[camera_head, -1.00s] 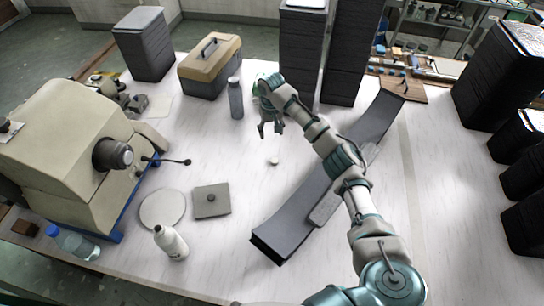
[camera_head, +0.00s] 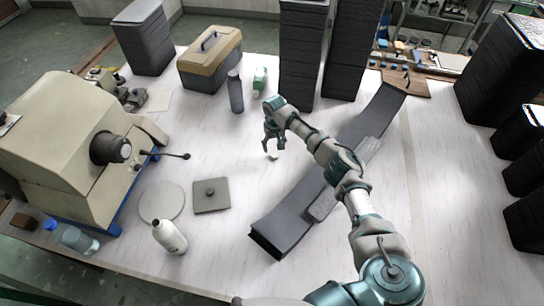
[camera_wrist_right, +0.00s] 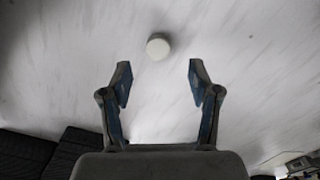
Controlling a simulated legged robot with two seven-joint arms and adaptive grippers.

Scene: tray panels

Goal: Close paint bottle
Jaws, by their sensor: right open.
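A white bottle (camera_head: 170,237) with a dark top stands upright on the table at the front left in the head view. A small round white cap (camera_head: 274,156) lies on the table near its middle. It also shows in the right wrist view (camera_wrist_right: 158,47), just beyond the fingertips. My right gripper (camera_head: 273,147) is over the cap in the head view and partly covers it. In the wrist view its fingers (camera_wrist_right: 159,70) are apart, with nothing between them. My left gripper is not in view.
A grey square plate (camera_head: 211,196) and a pale round disc (camera_head: 161,202) lie near the bottle. A beige machine (camera_head: 70,145) stands at left. A long dark channel (camera_head: 285,225) runs diagonally under my right arm. A grey bottle (camera_head: 236,92) and a toolbox (camera_head: 210,62) stand behind.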

